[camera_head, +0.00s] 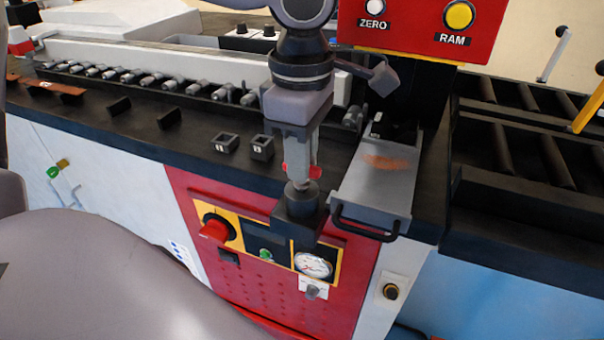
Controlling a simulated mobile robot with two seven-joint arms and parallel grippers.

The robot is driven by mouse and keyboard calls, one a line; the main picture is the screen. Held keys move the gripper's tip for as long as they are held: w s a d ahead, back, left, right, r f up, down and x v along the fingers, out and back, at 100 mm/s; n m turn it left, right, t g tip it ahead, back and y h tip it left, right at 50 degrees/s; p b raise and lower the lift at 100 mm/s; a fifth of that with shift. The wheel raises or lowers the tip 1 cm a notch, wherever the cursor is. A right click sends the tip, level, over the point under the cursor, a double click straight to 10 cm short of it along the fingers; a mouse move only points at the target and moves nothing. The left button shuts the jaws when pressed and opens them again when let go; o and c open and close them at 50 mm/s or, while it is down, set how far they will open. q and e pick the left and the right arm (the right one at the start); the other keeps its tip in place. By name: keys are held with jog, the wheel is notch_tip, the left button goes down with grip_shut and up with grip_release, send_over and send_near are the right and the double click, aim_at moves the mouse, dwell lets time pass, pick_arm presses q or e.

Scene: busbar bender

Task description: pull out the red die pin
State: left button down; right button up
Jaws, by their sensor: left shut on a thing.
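My left gripper (301,174) points straight down near the middle of the view, its fingers closed. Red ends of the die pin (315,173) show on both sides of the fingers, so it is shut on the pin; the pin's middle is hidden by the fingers. Just below the fingertips is a round grey metal piece on a black block (299,222) at the bench's front edge. I cannot tell how far the pin sits in it. My right gripper is not in view.
A grey tray with a black handle (375,190) lies close to the right of the gripper. Two small square holders (261,147) stand to its left. A red panel with ZERO and RAM buttons (410,28) is behind.

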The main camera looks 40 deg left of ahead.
pick_arm(q)
jog(key=shift+r+p, duration=0.8)
jog(key=shift+r, duration=0.65)
jog(key=shift+r, duration=0.2)
jog(key=shift+r+p, duration=1.8)
jog(key=shift+r, duration=0.7)
